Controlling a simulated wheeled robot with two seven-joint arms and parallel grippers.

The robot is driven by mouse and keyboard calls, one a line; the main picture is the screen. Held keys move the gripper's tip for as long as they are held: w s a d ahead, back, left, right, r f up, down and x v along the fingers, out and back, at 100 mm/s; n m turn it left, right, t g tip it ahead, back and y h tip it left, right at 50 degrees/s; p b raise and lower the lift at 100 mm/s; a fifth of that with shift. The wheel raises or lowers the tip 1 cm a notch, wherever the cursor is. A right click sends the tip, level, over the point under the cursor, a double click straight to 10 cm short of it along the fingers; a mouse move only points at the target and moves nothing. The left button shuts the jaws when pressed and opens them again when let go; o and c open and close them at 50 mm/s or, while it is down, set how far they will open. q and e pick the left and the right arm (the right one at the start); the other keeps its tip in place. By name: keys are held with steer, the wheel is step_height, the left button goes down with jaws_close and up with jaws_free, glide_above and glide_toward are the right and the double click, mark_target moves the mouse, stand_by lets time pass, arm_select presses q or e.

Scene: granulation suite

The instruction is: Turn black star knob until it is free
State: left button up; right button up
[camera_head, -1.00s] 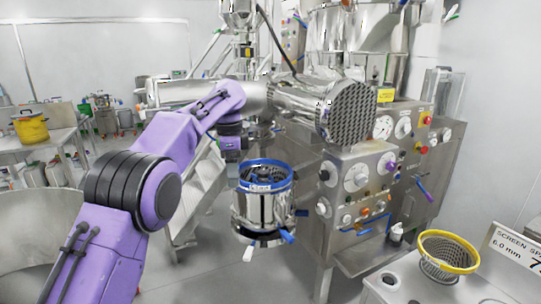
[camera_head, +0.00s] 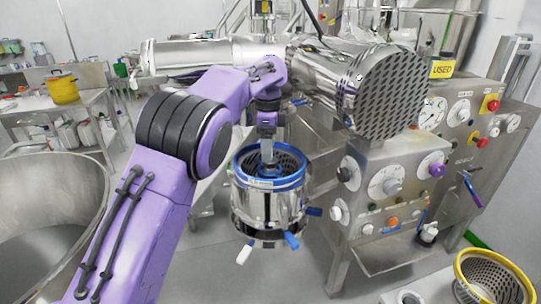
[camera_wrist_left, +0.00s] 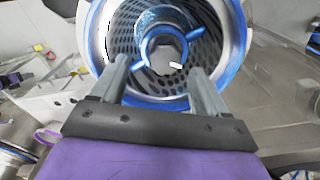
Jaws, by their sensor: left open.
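My left gripper (camera_head: 267,155) points down over the open top of a steel housing (camera_head: 262,210) with a blue rim. In the left wrist view its two fingers (camera_wrist_left: 160,72) are apart with nothing between them. Beyond them is a perforated screen (camera_wrist_left: 124,42) inside the housing, with a blue hub (camera_wrist_left: 163,24) at its centre around a grey middle. I cannot make out a black star knob there; the gripper covers part of the housing's middle in the head view. A small dark knob (camera_head: 345,174) sits on the machine panel, its shape unclear. My right gripper is not in view.
A large perforated steel drum end (camera_head: 392,92) juts out above and right of the housing. The control panel (camera_head: 375,160) with dials stands to the right. A yellow-rimmed basket (camera_head: 494,275) is at the lower right. A large steel bowl (camera_head: 60,185) is at the left.

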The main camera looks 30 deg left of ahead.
mark_target(270, 164)
arm_select(q)
step_height(270, 164, down, 3)
steer(key=shift+r, duration=0.15)
steer(key=shift+w+f, duration=0.9)
steer(key=shift+w, duration=0.1)
steer(key=shift+s+r, duration=0.15)
steer(key=shift+s, duration=0.1)
steer(key=shift+c, duration=0.3)
steer(key=shift+s+r, duration=0.15)
steer(key=shift+s, duration=0.15)
steer(key=c, duration=1)
steer(key=shift+a, duration=0.1)
